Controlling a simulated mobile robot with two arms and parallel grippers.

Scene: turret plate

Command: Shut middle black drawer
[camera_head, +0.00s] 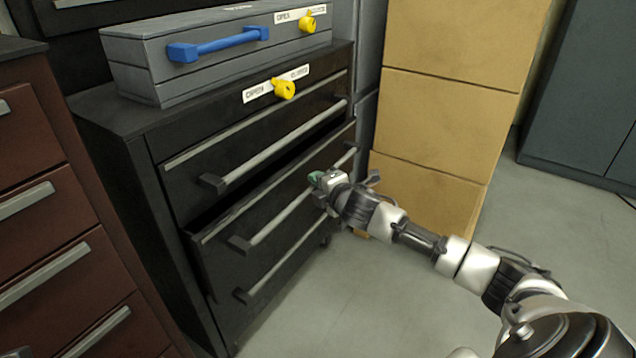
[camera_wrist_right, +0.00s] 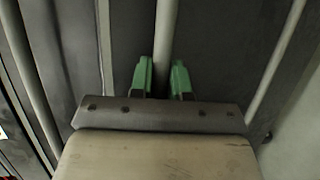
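The black drawer cabinet (camera_head: 140,190) stands at the left centre in the head view. Its middle black drawer (camera_head: 218,238) is pulled out a little, with a dark gap above its front edge. The middle drawer's bar handle (camera_head: 280,217) runs up to the right toward my right gripper (camera_head: 317,180). In the right wrist view the handle bar (camera_wrist_right: 165,40) passes between the green fingertips of my right gripper (camera_wrist_right: 163,78). The fingers are close together on both sides of the bar and look shut on it. My left gripper is not in view.
The top drawer (camera_head: 180,195) and bottom drawer (camera_head: 235,315) have similar handles. A grey toolbox (camera_head: 130,60) with a blue handle sits on the cabinet. Brown drawers (camera_head: 40,200) stand at left, stacked cardboard boxes (camera_head: 440,120) at right. Floor (camera_head: 400,300) is clear in front.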

